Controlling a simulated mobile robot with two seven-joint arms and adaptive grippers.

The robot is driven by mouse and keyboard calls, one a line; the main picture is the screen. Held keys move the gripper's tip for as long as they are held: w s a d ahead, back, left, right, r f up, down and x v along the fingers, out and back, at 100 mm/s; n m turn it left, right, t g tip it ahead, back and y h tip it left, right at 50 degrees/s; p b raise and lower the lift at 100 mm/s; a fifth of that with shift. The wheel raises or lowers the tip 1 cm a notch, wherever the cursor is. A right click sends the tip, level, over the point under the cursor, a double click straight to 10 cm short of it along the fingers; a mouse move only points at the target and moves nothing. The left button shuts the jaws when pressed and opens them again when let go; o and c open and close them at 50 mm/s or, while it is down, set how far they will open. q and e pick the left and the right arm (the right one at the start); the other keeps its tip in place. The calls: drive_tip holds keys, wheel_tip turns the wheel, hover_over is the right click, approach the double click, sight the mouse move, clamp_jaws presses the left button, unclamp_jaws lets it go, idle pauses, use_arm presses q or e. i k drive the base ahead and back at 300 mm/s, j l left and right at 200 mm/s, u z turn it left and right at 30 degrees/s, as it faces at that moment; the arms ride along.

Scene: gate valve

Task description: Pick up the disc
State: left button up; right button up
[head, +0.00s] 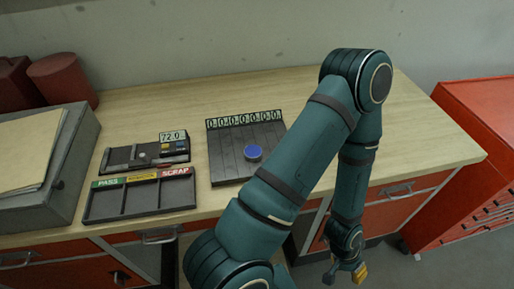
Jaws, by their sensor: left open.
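A blue disc (253,152) lies on a dark slatted board (228,168) near the middle of the workbench. The board has a row of digit plates along its back edge. My left arm rises across the middle of the view, just right of the disc, and bends down on the far right side of the board. My left gripper (345,272) hangs low in front of the bench, pointing down, open and empty. It is well apart from the disc. My right gripper is not in view.
A tray (138,207) labelled PASS and SCRAP sits left of the board, with a gauge device showing 72.0 (172,137) behind it. A grey box (62,180) with folders stands at left. A red cabinet (480,120) is at right. The bench's right end is clear.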

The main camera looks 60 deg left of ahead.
sight(252, 153)
drive_tip(key=u, duration=0.5)
drive_tip(key=k+u, duration=0.15)
drive_tip(key=u, duration=0.8)
drive_tip(key=k+u, duration=0.15)
drive_tip(key=u, duration=0.3)
drive_tip(key=i+l+u, duration=0.1)
drive_tip(key=l, duration=0.55)
drive_tip(key=l+u, duration=0.1)
drive_tip(key=l, duration=0.55)
drive_tip(key=i, duration=0.05)
